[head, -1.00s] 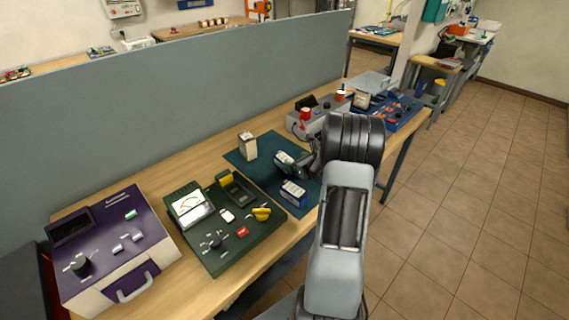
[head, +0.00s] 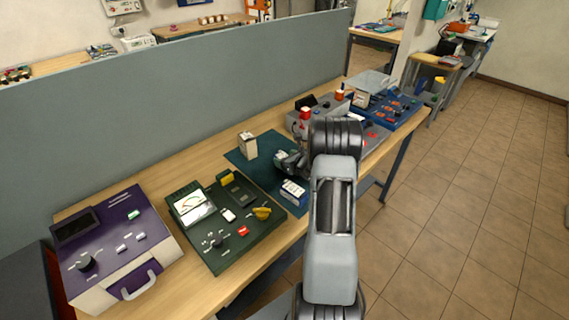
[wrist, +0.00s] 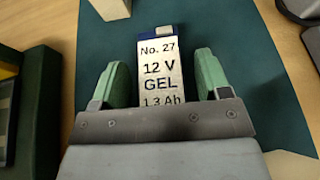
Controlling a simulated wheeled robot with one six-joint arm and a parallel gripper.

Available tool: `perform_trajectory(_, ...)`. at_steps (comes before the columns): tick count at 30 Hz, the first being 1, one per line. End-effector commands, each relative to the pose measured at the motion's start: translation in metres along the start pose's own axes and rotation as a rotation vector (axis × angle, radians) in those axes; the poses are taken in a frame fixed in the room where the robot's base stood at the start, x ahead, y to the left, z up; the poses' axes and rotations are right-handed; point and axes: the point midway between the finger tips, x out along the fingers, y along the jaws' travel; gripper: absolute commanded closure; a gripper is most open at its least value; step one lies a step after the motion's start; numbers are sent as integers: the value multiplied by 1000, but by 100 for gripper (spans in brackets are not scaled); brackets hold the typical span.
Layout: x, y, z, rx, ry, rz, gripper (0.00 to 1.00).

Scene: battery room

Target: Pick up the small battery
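A battery (wrist: 157,68) with a pale label reading "No. 27 12 V GEL 1.3 Ah" and a blue end stands between the two green fingers of my gripper (wrist: 162,60) in the wrist view. A gap shows on each side of it, so the fingers are open around it, not touching. In the head view my gripper (head: 284,161) is low over the dark green mat (head: 270,176), and hides most of this battery. A blue-and-white battery (head: 293,192) stands on the mat nearer the table's front edge. A beige battery (head: 247,145) stands at the mat's back left.
A green meter panel (head: 226,219) and a purple instrument (head: 116,246) stand on the table to the left. Grey testers (head: 369,137) and a blue panel (head: 389,108) stand beyond my arm. A grey partition (head: 150,120) runs along the table's back.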

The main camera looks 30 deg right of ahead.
Motion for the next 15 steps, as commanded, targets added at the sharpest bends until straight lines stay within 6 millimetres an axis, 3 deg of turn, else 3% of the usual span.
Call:
perform_trajectory(2, 0, 0, 0, 0, 0, 0, 38)
perform_trajectory(15, 0, 0, 0, 0, 0, 0, 80)
